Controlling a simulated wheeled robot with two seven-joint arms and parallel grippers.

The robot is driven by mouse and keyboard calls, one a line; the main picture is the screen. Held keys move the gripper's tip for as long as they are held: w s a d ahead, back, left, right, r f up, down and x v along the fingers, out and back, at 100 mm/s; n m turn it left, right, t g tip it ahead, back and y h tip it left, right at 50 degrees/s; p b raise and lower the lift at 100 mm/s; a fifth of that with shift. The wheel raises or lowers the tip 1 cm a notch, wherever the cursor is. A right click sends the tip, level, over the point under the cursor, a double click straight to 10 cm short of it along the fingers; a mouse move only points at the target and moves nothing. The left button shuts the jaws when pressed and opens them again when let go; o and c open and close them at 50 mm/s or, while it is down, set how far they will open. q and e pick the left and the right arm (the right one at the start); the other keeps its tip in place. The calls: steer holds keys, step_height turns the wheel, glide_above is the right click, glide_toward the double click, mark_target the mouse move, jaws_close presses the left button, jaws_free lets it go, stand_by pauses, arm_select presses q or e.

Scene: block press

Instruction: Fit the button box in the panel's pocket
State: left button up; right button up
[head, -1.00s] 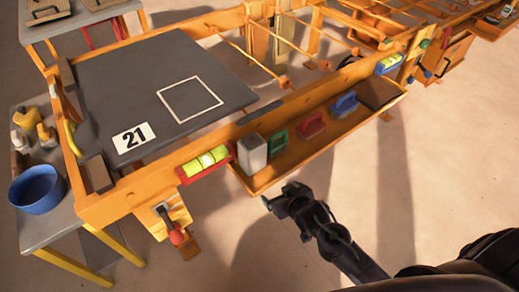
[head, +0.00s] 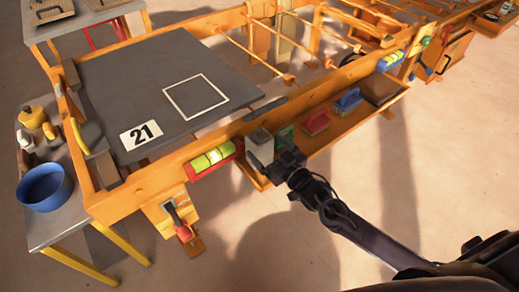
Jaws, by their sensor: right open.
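A pale box with a grey top (head: 260,149) stands upright at the left end of the orange shelf on the frame's front side. I cannot make out a button on it. My right gripper (head: 279,158) is open right at the box's right side, low down; whether it touches the box I cannot tell. The dark grey panel (head: 130,85) lies on the orange frame, with a white square outline (head: 196,97) and a "21" label (head: 141,135). I cannot make out a recess in the panel. My left gripper is not in view.
Red, green and blue handled blocks share the shelf (head: 345,128); the red one (head: 317,120) and the blue one (head: 348,101) show clearly. A yellow-green level (head: 214,158) is left of the box. A blue bowl (head: 44,187) stands on the left side table. Floor in front is open.

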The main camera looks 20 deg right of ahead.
mark_target(259, 138)
steer(key=x, duration=0.4)
steer(key=shift+w+d+f, duration=0.1)
steer(key=shift+w+d, duration=0.05)
steer(key=shift+w, duration=0.5)
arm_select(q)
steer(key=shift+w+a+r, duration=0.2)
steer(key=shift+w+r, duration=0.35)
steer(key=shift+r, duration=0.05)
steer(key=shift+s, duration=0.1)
